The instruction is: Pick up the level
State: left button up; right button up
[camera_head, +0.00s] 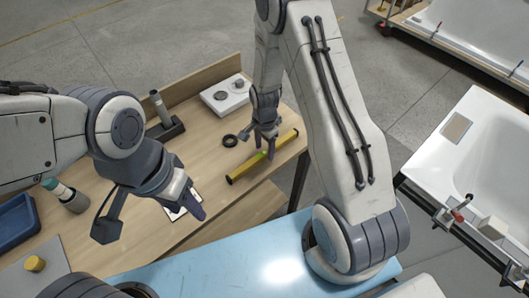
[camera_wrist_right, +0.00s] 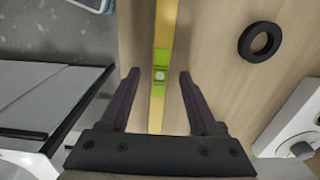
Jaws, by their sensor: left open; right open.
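The level (camera_head: 240,172) is a long yellow bar with a green vial section, lying on the wooden table near its right edge. My left gripper (camera_head: 155,222) is open and empty over the table's front left part, far from the level.
A black ring (camera_head: 230,140) lies beside the level. A white box with round parts (camera_head: 222,97) and a dark holder (camera_head: 165,130) stand further back. A blue tray (camera_head: 17,222) is at the left. A white bathtub shell (camera_head: 490,150) stands at the right.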

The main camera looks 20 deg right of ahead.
jog(key=shift+f, duration=0.6)
grip_shut()
jog(key=shift+r, duration=0.1)
